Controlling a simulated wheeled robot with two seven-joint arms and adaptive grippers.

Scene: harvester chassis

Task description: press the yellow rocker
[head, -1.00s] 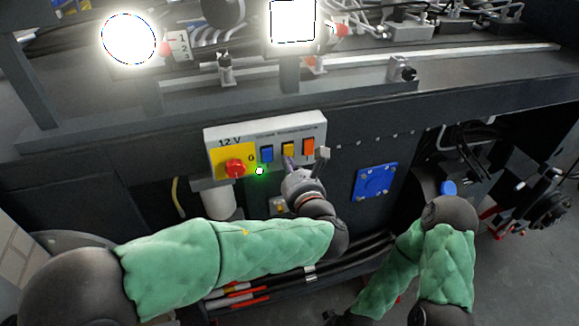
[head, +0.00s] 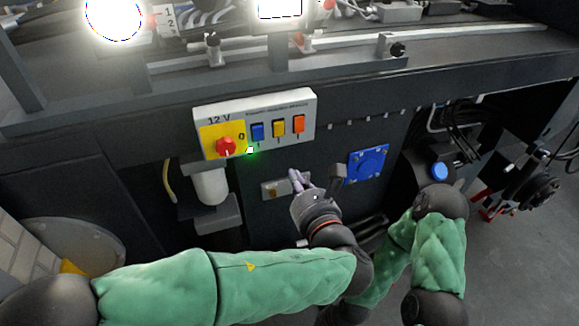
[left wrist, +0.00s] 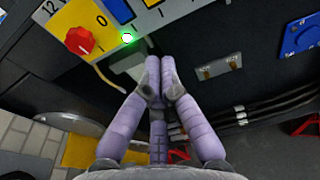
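The yellow rocker (head: 279,128) sits on the white 12 V panel, between a blue rocker (head: 257,131) and an orange rocker (head: 299,124). In the left wrist view only the lower edge of the yellow rocker (left wrist: 152,3) shows at the top. I cannot tell which way it is tipped. My left gripper (head: 298,178) is below the panel, clear of the rockers. Its lilac fingers are together at the tips and hold nothing, as the left wrist view shows (left wrist: 160,70). My right gripper is not in view.
The panel also has a red knob (head: 226,147) on a yellow plate and a lit green lamp (head: 250,150). A blue square cover (head: 367,164) is to the right of my left gripper. A small metal plate (head: 274,189) is just left of it. A white cylinder (head: 211,187) hangs below the panel.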

